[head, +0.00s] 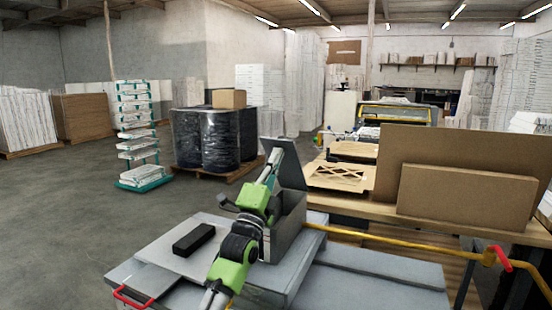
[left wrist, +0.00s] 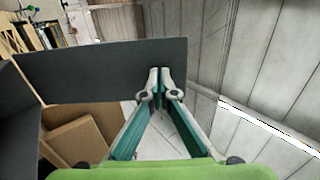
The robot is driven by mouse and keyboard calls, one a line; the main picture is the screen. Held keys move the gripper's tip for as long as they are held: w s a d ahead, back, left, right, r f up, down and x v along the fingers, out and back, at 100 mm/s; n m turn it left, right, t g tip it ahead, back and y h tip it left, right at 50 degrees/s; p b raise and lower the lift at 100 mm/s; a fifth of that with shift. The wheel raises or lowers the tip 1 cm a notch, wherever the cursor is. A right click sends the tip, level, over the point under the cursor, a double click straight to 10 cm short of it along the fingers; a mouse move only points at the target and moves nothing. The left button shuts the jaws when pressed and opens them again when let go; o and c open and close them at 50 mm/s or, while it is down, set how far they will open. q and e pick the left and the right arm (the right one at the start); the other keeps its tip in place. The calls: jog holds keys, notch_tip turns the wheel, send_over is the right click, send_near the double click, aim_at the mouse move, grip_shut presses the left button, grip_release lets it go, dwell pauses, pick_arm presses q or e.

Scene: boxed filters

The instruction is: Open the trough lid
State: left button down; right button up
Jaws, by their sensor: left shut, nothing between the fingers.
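The trough is a grey metal box (head: 291,222) on the grey machine top in front of me in the head view. Its lid, a dark flat panel (head: 291,172), stands up steeply from the box, slightly tilted, so the trough looks open. The lid also fills a wide band of the left wrist view (left wrist: 90,72). My left gripper (head: 272,160) is at the raised lid, its closed fingertips (left wrist: 160,76) in front of the panel with nothing between them. Whether they touch it I cannot tell. My arm hides part of the box. My right gripper is not in view.
A black block (head: 194,240) lies on the machine top, left of my arm. A red handle (head: 132,297) is at its front left. Open floor (head: 70,215) lies left.

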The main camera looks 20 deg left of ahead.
aim_at(282, 137)
pick_arm(q)
jog(key=shift+r, duration=0.1)
jog(key=w+r+g+p, duration=0.2)
jog(key=w+p, duration=0.1)
jog(key=p, duration=0.3)
jog(key=w+r+g+p, duration=0.1)
jog(key=w+r+p, duration=0.1)
jog(key=p, duration=0.3)
jog(key=shift+w+d+r+g+p, duration=0.1)
jog(key=shift+w+r+g+p, duration=0.3)
jog(key=shift+r, duration=0.2)
jog(key=shift+w+g+p, duration=0.4)
jog(key=shift+w+p, duration=0.15)
jog(key=shift+p, duration=0.05)
jog(key=shift+w+f, duration=0.15)
